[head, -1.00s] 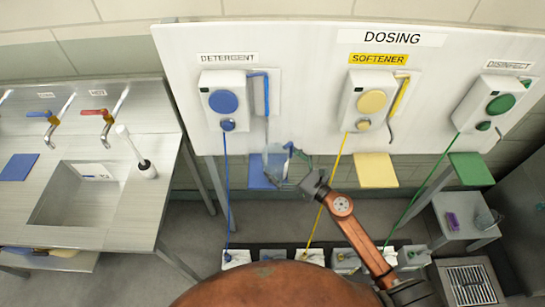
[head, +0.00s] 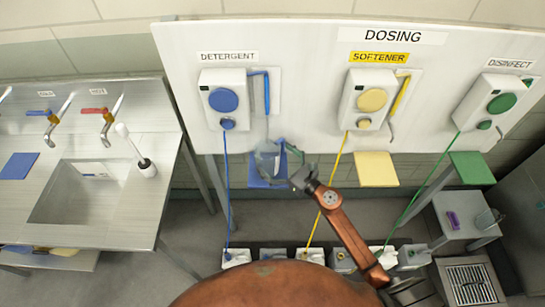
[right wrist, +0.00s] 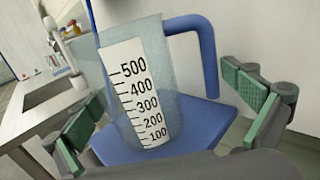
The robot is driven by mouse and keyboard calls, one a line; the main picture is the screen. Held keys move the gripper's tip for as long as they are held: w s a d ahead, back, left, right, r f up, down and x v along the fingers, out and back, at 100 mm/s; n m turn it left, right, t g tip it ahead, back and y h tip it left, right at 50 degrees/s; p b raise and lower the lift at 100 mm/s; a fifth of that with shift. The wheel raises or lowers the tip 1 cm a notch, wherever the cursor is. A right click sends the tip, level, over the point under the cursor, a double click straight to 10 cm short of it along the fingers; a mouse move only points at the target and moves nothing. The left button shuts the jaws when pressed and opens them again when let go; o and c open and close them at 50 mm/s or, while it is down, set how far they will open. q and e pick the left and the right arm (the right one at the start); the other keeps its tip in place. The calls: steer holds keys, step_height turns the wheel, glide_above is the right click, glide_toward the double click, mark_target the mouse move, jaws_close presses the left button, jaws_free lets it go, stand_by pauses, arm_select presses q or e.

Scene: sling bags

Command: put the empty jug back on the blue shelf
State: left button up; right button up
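The clear jug (head: 267,159) with a blue handle is upright at the blue shelf (head: 256,183) under the detergent dispenser. In the right wrist view the jug (right wrist: 160,112) shows a white scale and no visible liquid. Its base appears to rest on the blue shelf (right wrist: 203,112), though the lower edge is partly hidden by my gripper. My right gripper (head: 296,165) is around the jug from the front right. Its green-padded fingers (right wrist: 165,118) are spread to either side, with a visible gap beside the handle. My left gripper is out of view.
A blue hose nozzle (head: 266,93) hangs above the jug. The yellow shelf (head: 376,170) and green shelf (head: 471,168) are to the right. A steel sink counter (head: 125,225) is at left. Several white canisters (head: 237,258) stand on the floor below.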

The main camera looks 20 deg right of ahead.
steer(key=shift+s+d+r, duration=0.1)
steer(key=shift+r, duration=0.1)
steer(key=b+v, duration=0.2)
steer(key=v, duration=0.9)
steer(key=shift+s+d, duration=0.15)
steer(key=shift+s, duration=0.25)
steer(key=shift+f, duration=0.1)
